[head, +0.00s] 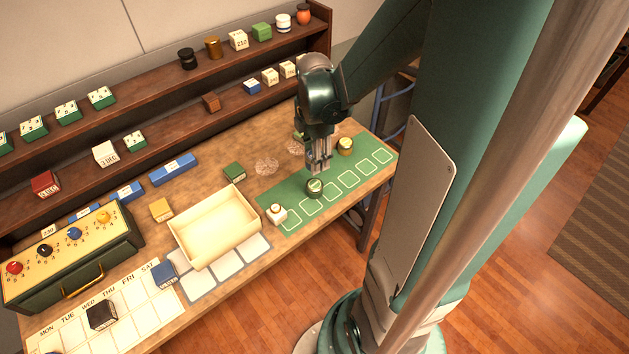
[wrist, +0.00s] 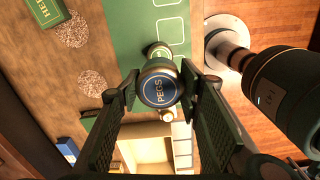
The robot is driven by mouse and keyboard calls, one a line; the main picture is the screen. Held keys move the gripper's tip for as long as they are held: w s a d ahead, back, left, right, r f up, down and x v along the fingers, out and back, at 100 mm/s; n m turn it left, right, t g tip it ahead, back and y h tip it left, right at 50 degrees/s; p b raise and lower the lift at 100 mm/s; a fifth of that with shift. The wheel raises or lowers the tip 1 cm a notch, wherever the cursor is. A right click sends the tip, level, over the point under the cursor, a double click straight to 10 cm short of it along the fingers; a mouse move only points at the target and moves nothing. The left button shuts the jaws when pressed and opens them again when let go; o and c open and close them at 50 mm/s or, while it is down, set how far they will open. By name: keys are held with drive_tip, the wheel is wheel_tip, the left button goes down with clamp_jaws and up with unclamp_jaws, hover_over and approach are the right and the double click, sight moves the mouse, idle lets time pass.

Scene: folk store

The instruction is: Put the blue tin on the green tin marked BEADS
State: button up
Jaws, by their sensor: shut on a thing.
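The blue tin (wrist: 159,90) has a round blue lid lettered PEGS with a gold rim. In the wrist view it sits between the fingertips of my gripper (wrist: 160,80), which is shut on it from above. In the head view my gripper (head: 319,169) points down over the green mat, and I cannot clearly make out the held tin there. A round green tin (head: 315,188) with a pale label shows on the mat just below the fingertips. Its lettering is too small to read.
The green mat (head: 290,228) has white outlined squares along its front. A yellowish tin (head: 345,146) stands at its far end. Shelves (head: 190,80) with several items line the back.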

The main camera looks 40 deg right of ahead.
hover_over(315, 184)
drive_tip(key=shift+f, duration=2.75)
drive_tip(key=shift+f+b, duration=0.35)
drive_tip(key=shift+f, duration=1.75)
drive_tip(key=shift+f, duration=0.1)
drive_tip(key=o, duration=0.6)
drive_tip(key=shift+f, duration=0.1)
drive_tip(key=shift+c, duration=0.2)
drive_tip(key=o, duration=0.4)
drive_tip(key=shift+r, duration=0.3)
drive_tip(key=shift+r+p, duration=0.5)
drive_tip(key=shift+r, duration=5.45)
